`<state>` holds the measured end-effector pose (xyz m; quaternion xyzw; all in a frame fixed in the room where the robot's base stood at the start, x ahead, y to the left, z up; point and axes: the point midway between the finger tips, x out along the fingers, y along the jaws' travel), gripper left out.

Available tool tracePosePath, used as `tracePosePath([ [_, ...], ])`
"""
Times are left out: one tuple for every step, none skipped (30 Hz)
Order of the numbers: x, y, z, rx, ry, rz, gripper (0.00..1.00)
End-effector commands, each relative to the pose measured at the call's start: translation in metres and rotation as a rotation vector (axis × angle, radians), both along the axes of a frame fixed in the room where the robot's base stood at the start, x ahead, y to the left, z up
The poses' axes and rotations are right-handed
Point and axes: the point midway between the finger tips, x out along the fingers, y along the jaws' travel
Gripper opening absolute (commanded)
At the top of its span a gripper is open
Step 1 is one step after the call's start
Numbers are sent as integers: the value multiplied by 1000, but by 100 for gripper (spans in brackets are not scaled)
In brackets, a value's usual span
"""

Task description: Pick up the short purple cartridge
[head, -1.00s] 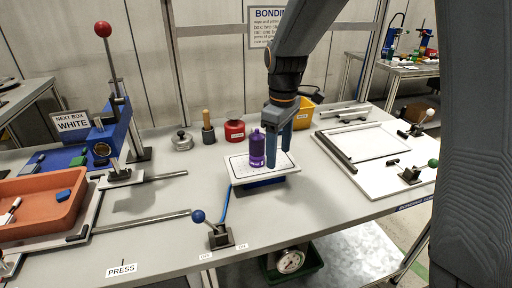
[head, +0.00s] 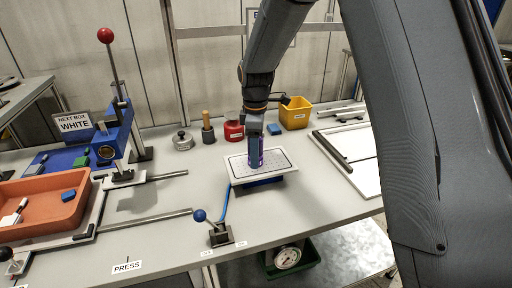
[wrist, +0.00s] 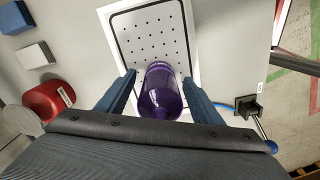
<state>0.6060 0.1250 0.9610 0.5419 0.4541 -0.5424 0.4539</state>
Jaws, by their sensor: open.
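The purple cartridge (wrist: 161,92) stands on the white perforated plate (wrist: 118,22) in the wrist view. In the head view the cartridge (head: 260,158) is mostly hidden behind my gripper. My gripper (wrist: 158,80) is open, with one blue finger on each side of the cartridge. I cannot tell whether the fingers touch it. In the head view my gripper (head: 255,158) points down over the plate (head: 284,168).
A red container (head: 233,130), a wooden-handled tool (head: 208,130), a blue block (head: 274,129) and a yellow bin (head: 297,113) stand behind the plate. A blue-knobbed lever (head: 217,231) stands in front. An orange tray (head: 40,220) is at left.

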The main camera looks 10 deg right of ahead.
Motion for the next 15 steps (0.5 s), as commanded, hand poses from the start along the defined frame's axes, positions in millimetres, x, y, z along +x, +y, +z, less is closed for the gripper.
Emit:
tracePosePath([
  [-1, 0, -4, 0, 1, 0, 60],
  [-1, 0, -6, 0, 1, 0, 60],
  [-1, 0, -8, 0, 1, 0, 60],
  [0, 0, -9, 0, 0, 0, 60],
  [0, 0, -10, 0, 0, 0, 60],
  [0, 0, -10, 0, -1, 0, 60],
  [0, 0, -10, 0, -1, 0, 60],
  [0, 0, -10, 0, -1, 0, 60],
  [0, 0, -10, 0, -1, 0, 60],
  [0, 0, -10, 0, -1, 0, 60],
  [0, 0, -10, 0, -1, 0, 57],
  [0, 0, -10, 0, -1, 0, 50],
  [0, 0, -10, 0, -1, 0, 45],
  [0, 0, -10, 0, -1, 0, 40],
  [0, 0, -10, 0, -1, 0, 33],
])
